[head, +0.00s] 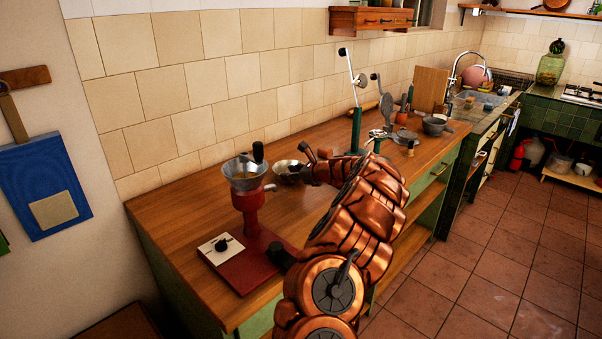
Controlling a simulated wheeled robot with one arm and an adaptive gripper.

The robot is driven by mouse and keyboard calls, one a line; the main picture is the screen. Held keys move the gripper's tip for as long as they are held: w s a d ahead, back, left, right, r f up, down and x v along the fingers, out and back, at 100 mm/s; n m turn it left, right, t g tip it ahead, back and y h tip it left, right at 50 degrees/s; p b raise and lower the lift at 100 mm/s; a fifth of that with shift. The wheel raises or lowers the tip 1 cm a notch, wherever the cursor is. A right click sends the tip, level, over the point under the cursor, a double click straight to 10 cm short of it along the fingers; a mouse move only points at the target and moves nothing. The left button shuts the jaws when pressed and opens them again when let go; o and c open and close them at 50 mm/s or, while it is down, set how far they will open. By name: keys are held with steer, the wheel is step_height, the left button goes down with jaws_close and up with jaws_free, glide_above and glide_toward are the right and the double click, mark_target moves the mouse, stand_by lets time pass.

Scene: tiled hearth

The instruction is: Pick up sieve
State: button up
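A small round metal bowl-shaped thing (286,168), which looks like the sieve, sits on the wooden counter just right of a red grinder. Its mesh and handle cannot be made out. My gripper (304,166) is at the end of my copper-coloured arm, low over the counter, right beside the bowl's right side. Its dark fingers point left toward the bowl and appear spread apart. Whether a finger touches the rim cannot be told. My arm hides part of the counter to the right.
The red grinder (250,205) with a metal hopper stands close on the left. The tiled wall (210,95) bounds the counter (175,215).

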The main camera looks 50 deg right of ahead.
steer(key=w+f, duration=0.1)
steer(key=w+a, duration=0.1)
steer(key=shift+w+f+p, duration=0.35)
steer(key=shift+w+p, duration=0.05)
steer(key=shift+x, duration=0.75)
steer(key=shift+d, duration=0.2)
steer(key=shift+c, duration=0.4)
jaws_close()
